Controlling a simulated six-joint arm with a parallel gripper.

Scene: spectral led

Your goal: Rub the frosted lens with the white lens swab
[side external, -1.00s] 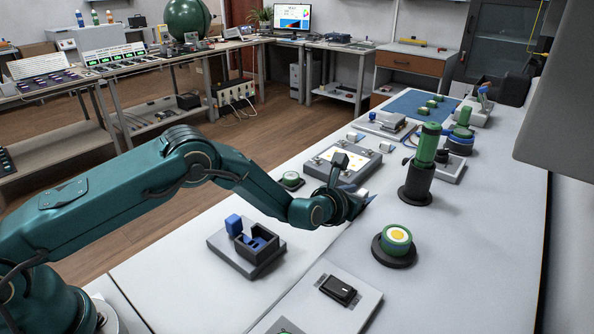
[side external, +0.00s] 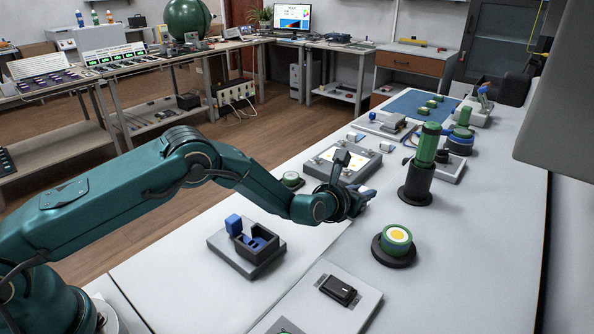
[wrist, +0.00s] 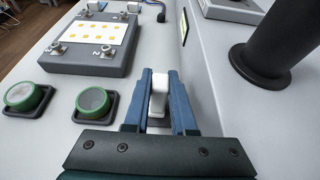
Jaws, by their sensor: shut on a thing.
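My gripper (wrist: 166,82) has its blue fingers shut on the white lens swab (wrist: 159,98), a small white block between them in the wrist view. In the side external view my gripper (side external: 366,196) is over the bench, and the swab cannot be made out there. Two round grey discs in green rings on black bases lie left of the fingers in the wrist view: a nearer-to-gripper lens (wrist: 93,101) and a farther-left lens (wrist: 25,96). I cannot tell for sure which is frosted. One green-ringed lens (side external: 291,180) shows in the side external view. The swab touches neither.
A grey plate with a lit panel of yellow squares (wrist: 60,60) stands beyond the lenses. A dark cylinder stand (side external: 417,188) with a green top rises right of the gripper. A green-rimmed yellow disc (side external: 397,238), a black switch (side external: 339,290) and an open box (side external: 258,255) are nearer.

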